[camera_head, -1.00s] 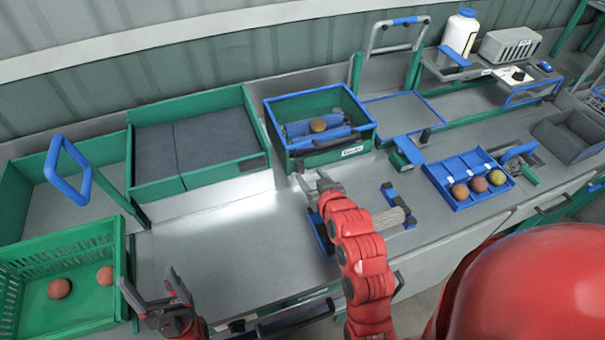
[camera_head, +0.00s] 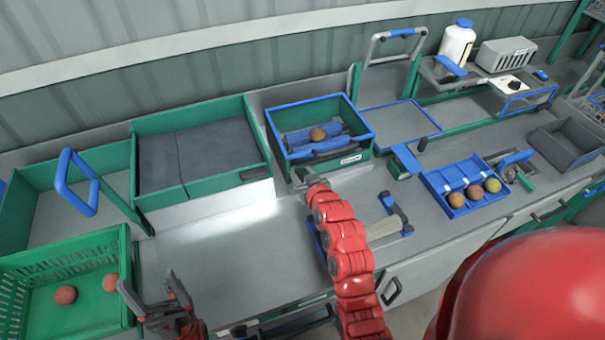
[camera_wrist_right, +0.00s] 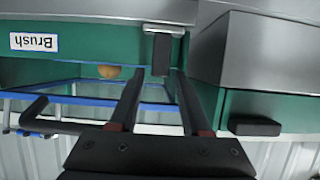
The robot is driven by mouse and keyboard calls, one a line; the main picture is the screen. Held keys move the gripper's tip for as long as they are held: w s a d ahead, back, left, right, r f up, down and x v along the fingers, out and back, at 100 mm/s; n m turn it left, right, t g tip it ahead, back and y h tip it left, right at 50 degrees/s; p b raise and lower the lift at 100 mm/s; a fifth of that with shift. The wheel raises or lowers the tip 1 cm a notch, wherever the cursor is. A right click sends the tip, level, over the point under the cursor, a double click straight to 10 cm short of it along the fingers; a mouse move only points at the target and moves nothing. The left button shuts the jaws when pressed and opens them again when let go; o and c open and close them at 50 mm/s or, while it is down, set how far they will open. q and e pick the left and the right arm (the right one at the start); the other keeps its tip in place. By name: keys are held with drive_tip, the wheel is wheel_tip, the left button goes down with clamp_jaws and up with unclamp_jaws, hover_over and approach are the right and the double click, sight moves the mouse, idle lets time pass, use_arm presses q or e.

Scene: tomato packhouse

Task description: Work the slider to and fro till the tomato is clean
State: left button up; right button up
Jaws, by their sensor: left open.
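The brush box (camera_head: 362,143), green with a blue rim, stands at the back middle of the bench. A reddish-brown tomato (camera_head: 318,134) rests among its blue parts, and its edge also shows in the right wrist view (camera_wrist_right: 109,72). My right gripper (camera_head: 304,180) is low at the box's front left corner. In the right wrist view its fingers (camera_wrist_right: 158,76) are apart, with a dark block on a grey bracket (camera_wrist_right: 160,50), perhaps the slider, between their tips. I see no firm contact. My left gripper (camera_head: 150,296) is open and empty above the front left of the bench.
A green crate (camera_head: 122,255) with tomatoes is at the left. A green tray with dark mats (camera_head: 190,195) stands left of the brush box. A blue tray (camera_head: 446,204) with several fruits is at the right. The middle bench (camera_head: 220,250) is clear.

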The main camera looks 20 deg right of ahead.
clamp_jaws()
idle(1.2)
